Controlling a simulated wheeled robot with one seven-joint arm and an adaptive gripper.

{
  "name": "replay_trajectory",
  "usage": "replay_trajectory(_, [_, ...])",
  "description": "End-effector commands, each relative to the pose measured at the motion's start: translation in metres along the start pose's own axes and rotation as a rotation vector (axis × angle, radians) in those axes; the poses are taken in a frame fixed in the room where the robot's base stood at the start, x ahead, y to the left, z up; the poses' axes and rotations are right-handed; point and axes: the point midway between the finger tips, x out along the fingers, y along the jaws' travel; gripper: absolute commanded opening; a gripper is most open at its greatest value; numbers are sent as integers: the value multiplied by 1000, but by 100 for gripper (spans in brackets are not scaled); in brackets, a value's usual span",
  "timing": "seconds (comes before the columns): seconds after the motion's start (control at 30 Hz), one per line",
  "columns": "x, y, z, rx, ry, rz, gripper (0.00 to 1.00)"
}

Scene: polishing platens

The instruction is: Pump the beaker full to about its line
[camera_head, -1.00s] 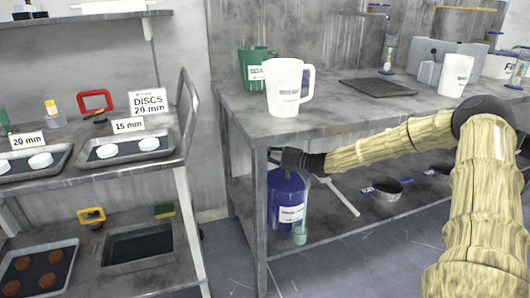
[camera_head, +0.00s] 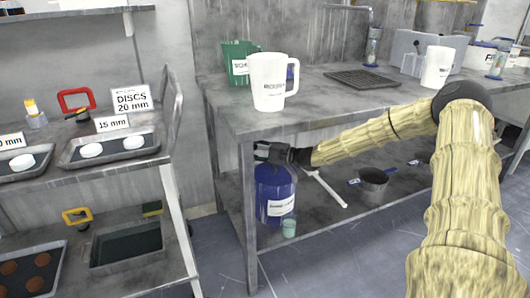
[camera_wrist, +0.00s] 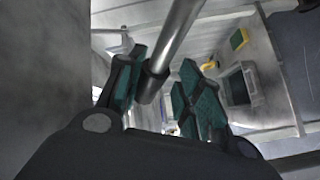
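A blue jug (camera_head: 274,190) with a white label stands on the lower shelf by the bench's front leg. A small pale-green beaker (camera_head: 289,229) stands at its right foot; its line and fill level are too small to read. My gripper (camera_head: 262,152) is just above the jug's top, under the bench top, and hides the pump head. In the wrist view, my teal-padded fingers (camera_wrist: 163,90) are spread apart. A grey rod (camera_wrist: 178,35) with a dark collar passes between them, nearer the left finger; I cannot tell whether they touch.
The bench top (camera_head: 300,112) is close above my gripper. It holds a white pitcher (camera_head: 268,85), a green pitcher (camera_head: 238,62) and a black mat (camera_head: 363,79). A dark pan (camera_head: 373,182) lies on the lower shelf. A cart with trays (camera_head: 110,150) stands left.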

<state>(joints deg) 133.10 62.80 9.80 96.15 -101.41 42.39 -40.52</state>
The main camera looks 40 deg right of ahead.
Motion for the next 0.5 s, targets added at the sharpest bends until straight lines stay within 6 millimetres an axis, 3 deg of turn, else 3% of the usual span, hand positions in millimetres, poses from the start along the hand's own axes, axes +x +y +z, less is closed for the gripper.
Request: replay_trajectory(0.5, [-46, 1, 0, 1, 0, 2, 35])
